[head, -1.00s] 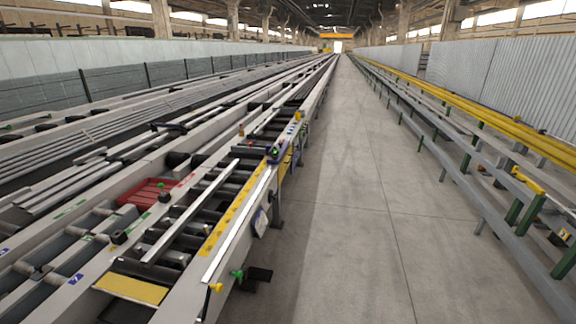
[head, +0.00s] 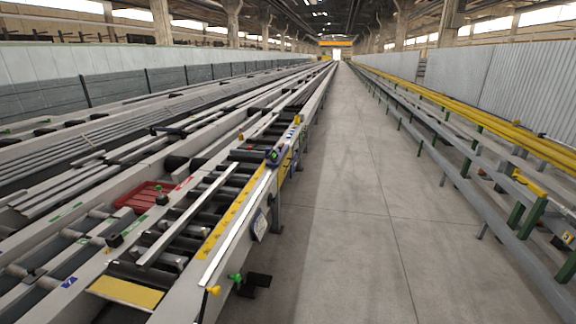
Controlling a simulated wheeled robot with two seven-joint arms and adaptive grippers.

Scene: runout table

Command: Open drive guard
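No part of either gripper shows in the head view. The runout table (head: 232,236) runs from the lower left away into the distance, with dark rollers (head: 185,222) and a long pale bar lying over them. I cannot tell for sure which part is the drive guard. A yellow panel (head: 285,171) is on the table's aisle side, beside a small dark device with a green face (head: 274,155); it is too small to tell whether it is open or shut. A yellow plate (head: 126,292) lies at the table's near end.
A yellow knob (head: 213,291), a green knob (head: 236,278) and a black pedal-like part (head: 258,281) stick out at the table's near side. A red tray (head: 146,196) lies among the conveyors. The concrete aisle (head: 350,210) is clear. Grey rails with yellow pipes (head: 480,122) line its right side.

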